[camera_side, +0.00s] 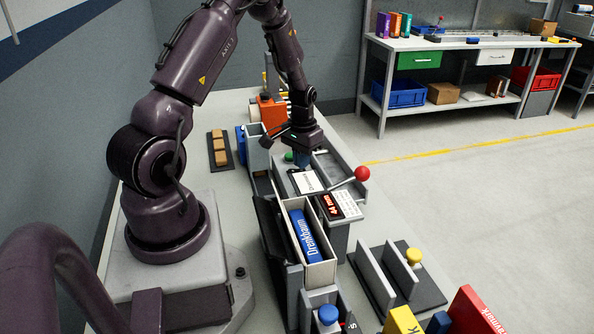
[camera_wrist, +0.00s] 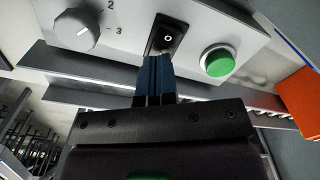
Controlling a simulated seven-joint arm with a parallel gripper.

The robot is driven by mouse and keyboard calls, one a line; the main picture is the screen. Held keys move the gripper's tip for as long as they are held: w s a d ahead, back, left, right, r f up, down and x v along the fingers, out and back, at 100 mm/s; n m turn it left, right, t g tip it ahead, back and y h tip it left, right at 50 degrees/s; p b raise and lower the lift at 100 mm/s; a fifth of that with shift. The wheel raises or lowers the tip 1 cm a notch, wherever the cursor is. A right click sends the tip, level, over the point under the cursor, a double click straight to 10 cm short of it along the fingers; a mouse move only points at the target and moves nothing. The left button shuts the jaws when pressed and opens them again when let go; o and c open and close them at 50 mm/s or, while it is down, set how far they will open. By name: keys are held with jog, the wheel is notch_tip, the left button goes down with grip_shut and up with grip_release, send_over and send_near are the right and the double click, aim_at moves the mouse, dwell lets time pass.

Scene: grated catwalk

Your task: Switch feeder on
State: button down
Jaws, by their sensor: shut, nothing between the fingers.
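My gripper (camera_wrist: 155,62) is shut and empty, its two blue fingers side by side. In the wrist view the fingertips are at the lower edge of a black rocker switch (camera_wrist: 167,36) on a light panel (camera_wrist: 130,20). The switch's half marked O shows; its lower part is hidden behind the fingertips. I cannot tell whether they touch it. In the side view my gripper (camera_side: 303,163) points down at the feeder machine (camera_side: 335,232), next to a green button; the switch itself is hidden there.
In the wrist view a green button (camera_wrist: 219,61) is right of the switch and a grey knob (camera_wrist: 83,29) left. In the side view a red-balled lever (camera_side: 362,174), a lit display (camera_side: 332,206) and a box holding a blue package (camera_side: 304,237) are close by.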

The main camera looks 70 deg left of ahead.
jog(key=shift+r, duration=2.9)
